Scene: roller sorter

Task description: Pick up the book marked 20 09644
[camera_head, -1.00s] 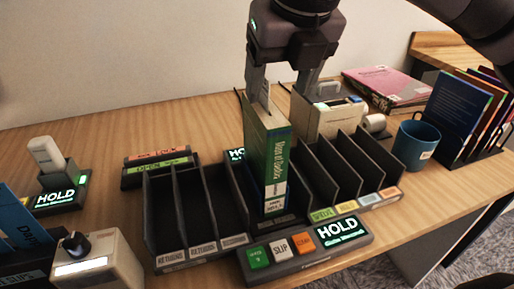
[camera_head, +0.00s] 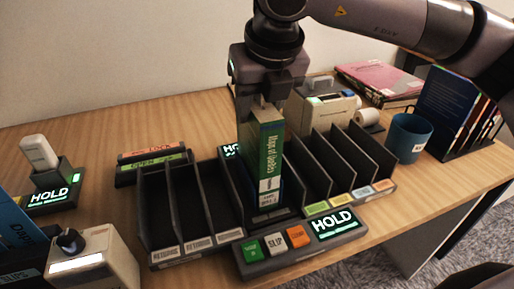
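A green book (camera_head: 270,155) with a white label low on its spine stands upright in the middle slot of the black sorter (camera_head: 190,250). The label's number is too small to read. My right gripper (camera_head: 265,112) is directly above the book, its fingers down at either side of the book's top. Whether the fingers press on the book I cannot tell. My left gripper is not in view.
A button panel with a lit HOLD display (camera_head: 333,222) stands in front of the sorter. A blue mug (camera_head: 409,138), a rack of books (camera_head: 450,112) and a label printer (camera_head: 322,108) stand to the right. A knob box (camera_head: 95,262) is at front left.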

